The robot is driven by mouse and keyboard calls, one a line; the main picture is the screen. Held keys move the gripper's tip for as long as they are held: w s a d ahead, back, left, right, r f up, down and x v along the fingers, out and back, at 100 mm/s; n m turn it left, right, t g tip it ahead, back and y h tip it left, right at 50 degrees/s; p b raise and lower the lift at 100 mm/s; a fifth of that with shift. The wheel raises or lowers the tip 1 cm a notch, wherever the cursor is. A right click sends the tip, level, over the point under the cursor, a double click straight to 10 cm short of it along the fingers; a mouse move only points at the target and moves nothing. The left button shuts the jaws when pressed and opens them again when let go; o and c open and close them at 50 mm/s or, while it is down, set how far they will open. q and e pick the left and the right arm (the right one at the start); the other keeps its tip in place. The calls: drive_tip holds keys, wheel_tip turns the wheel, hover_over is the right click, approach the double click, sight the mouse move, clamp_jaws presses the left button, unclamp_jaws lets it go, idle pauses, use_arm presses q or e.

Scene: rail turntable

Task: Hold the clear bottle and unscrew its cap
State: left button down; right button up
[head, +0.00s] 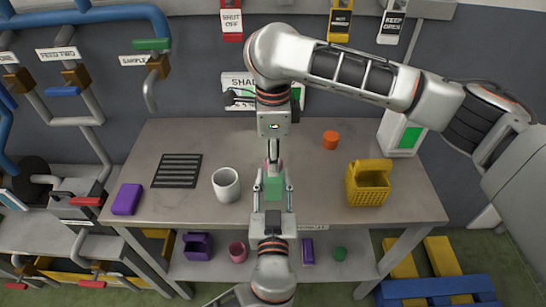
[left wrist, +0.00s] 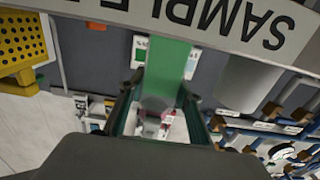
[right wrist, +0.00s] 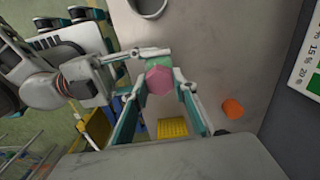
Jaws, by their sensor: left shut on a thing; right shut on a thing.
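The bottle (head: 273,188) stands upright above the middle of the table's front part; its side looks green. In the left wrist view its green side (left wrist: 168,66) fills the space between the fingers. A pink, many-sided cap (right wrist: 160,79) shows from above in the right wrist view, with green beside it. My left gripper (head: 273,196) comes from the front and is shut on the bottle's body. My right gripper (head: 273,158) points down from above and is shut on the cap, mostly hiding it in the head view.
A white cup (head: 226,186) stands left of the bottle, with a black slotted mat (head: 177,171) and purple block (head: 127,199) beyond it. A yellow basket (head: 368,186) and an orange cylinder (head: 330,140) are to the right. A shelf below holds several small things.

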drive_tip(key=shift+n, duration=0.5)
drive_tip(key=shift+r, duration=1.55)
drive_tip(key=shift+r, duration=2.45)
use_arm(q)
drive_tip(key=c, duration=1.4)
unclamp_jaws()
drive_tip(key=shift+o, duration=0.2)
